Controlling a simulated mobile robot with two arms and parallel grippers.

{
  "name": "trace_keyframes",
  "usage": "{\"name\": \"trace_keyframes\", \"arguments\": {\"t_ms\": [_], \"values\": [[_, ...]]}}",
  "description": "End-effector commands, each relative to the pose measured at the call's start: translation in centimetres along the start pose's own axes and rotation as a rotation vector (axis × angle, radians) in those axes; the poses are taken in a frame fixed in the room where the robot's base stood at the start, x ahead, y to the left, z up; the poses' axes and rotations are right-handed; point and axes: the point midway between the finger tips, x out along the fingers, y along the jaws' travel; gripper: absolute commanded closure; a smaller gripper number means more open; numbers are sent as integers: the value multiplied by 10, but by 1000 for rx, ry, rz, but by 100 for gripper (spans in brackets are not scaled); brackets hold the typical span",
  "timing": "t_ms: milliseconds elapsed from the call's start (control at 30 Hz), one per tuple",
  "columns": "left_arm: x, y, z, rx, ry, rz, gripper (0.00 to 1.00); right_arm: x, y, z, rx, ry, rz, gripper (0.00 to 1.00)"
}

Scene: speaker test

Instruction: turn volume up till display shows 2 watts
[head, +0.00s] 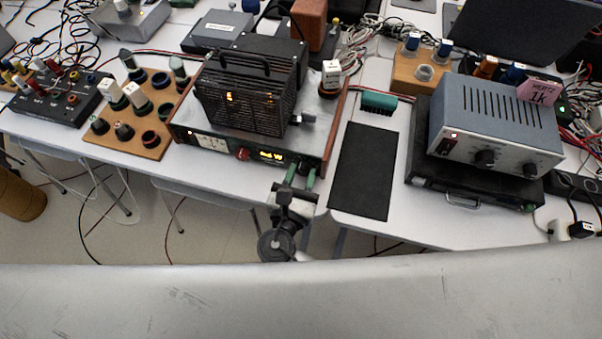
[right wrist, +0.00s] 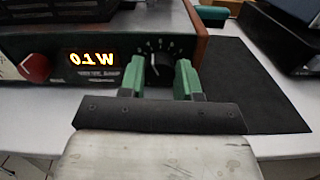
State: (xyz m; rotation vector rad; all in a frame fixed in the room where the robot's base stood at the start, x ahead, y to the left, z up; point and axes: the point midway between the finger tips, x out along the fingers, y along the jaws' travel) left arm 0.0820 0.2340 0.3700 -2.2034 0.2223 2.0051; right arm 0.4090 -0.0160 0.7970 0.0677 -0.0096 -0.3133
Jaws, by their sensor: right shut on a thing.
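The amplifier (head: 313,132), a wide unit with wooden sides and a dark front panel, stands at the table's front edge in the head view. My right gripper (right wrist: 158,77) is shut on this knob, one green finger on each side. In the head view the right gripper (head: 301,175) reaches the panel from the front and hides the knob. My left gripper is not in view.
A red knob (right wrist: 34,67) sits left of the display. A black caged unit (head: 252,95) stands on the amplifier. A black mat (head: 363,170) lies to the right, then a grey-blue generator (head: 495,120). A wooden board with knobs (head: 137,140) lies to the left.

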Motion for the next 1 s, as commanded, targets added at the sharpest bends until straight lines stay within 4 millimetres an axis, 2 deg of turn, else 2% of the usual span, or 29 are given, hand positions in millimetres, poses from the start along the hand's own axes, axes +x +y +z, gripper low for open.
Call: {"name": "trace_keyframes", "arguments": {"t_ms": [267, 700, 1000], "values": [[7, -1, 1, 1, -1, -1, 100, 0, 0, -2, 127, 0, 0, 91], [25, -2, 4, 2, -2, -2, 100, 0, -2, -2, 447, -2, -1, 91], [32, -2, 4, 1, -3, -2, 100, 0, -2, -1, 577, -2, -1, 91]]}}
